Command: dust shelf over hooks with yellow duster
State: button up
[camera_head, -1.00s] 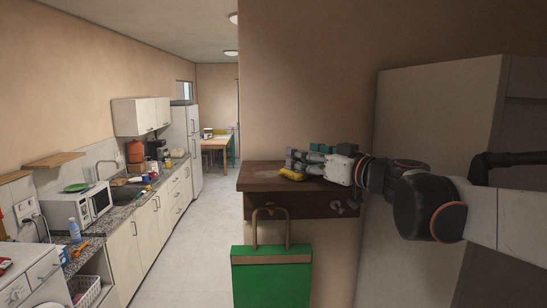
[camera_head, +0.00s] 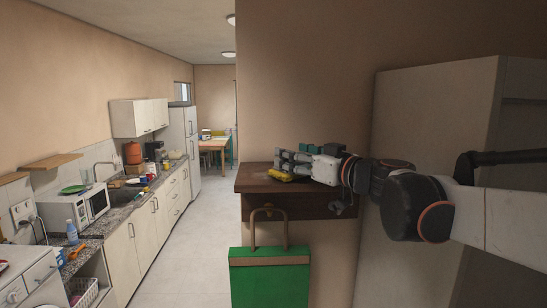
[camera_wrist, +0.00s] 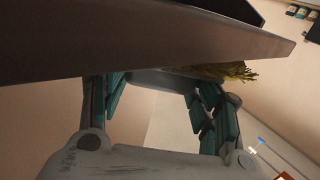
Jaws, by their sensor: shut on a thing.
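The dark brown wooden shelf (camera_head: 254,184) is fixed to the wall, with hooks (camera_head: 337,206) under it. The yellow duster (camera_head: 281,177) is low at the shelf's top, near its left half. My gripper (camera_head: 284,163) reaches in from the right over the shelf and is shut on the duster. In the wrist view the finger pads of my gripper (camera_wrist: 160,105) are teal, and a yellow fringe of the duster (camera_wrist: 232,71) shows beyond them. A broad grey-brown slab crosses that view and hides much of the duster. I cannot tell whether the duster touches the shelf.
A green bag (camera_head: 270,278) hangs by its handle below the shelf. A tall pale cabinet (camera_head: 425,115) stands close at right, beside my arm. A kitchen counter (camera_head: 124,212) with a microwave (camera_head: 82,205) runs along the left. The floor (camera_head: 192,240) between is clear.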

jog(key=shift+a+f+b, duration=0.15)
jog(key=shift+a+b, duration=0.25)
jog(key=shift+a, duration=4.9)
jog(key=shift+w+a, duration=0.15)
jog(key=shift+w, duration=0.85)
jog(key=shift+d, duration=3.7)
jog(key=shift+s+d+b, duration=0.15)
jog(key=shift+d, duration=1.65)
jog(key=shift+s+d+b, duration=0.15)
jog(key=shift+d, duration=1.6)
